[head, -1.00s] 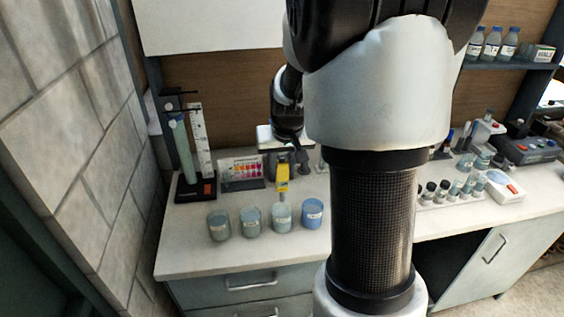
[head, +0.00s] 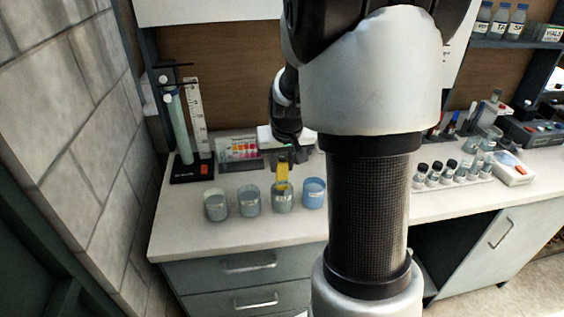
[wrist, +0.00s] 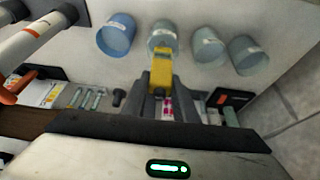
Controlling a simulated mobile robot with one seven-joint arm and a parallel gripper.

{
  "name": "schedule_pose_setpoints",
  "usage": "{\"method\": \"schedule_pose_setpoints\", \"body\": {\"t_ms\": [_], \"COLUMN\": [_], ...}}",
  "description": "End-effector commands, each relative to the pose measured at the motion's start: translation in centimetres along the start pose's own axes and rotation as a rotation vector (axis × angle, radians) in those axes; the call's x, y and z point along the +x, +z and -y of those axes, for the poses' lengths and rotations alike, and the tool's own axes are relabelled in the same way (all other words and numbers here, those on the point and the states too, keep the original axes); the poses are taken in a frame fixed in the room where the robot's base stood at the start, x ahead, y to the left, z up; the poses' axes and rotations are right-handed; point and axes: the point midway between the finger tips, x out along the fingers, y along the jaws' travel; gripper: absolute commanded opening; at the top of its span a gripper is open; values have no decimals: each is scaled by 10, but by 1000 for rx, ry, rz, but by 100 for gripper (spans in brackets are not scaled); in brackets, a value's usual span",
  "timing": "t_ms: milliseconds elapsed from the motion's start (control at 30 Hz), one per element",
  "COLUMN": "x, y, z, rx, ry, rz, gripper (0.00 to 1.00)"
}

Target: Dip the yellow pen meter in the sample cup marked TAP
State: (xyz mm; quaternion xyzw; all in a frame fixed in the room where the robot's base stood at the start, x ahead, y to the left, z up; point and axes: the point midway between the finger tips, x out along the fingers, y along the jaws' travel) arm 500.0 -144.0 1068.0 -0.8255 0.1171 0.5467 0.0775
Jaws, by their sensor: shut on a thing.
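My gripper (head: 282,160) is shut on the yellow pen meter (head: 282,174), which hangs with its lower end at the rim of the third sample cup (head: 283,201) from the left. The pen meter also shows between the fingers in the wrist view (wrist: 159,71), overlapping the mouth of that cup (wrist: 161,34). Whether its tip is in the liquid is hidden. Two grey-green cups (head: 216,207) (head: 249,203) stand to the left and a bluer cup (head: 314,194) to the right. Each has a white label, too small to read.
A colour chart (head: 239,151) stands behind the cups, beside a rack with a tube and scale (head: 193,125). Several dark-capped vials (head: 446,175) stand on the right. The counter in front of the cups (head: 235,240) is clear.

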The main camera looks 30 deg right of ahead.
Motion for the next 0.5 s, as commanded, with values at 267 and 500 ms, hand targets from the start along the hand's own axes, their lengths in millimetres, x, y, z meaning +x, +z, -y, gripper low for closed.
{"method": "schedule_pose_setpoints", "body": {"t_ms": [267,500], "x": [1,6], "y": [0,3], "z": [0,0], "rx": [0,0], "ry": [0,0], "rz": [-1,0], "gripper": [3,3]}}
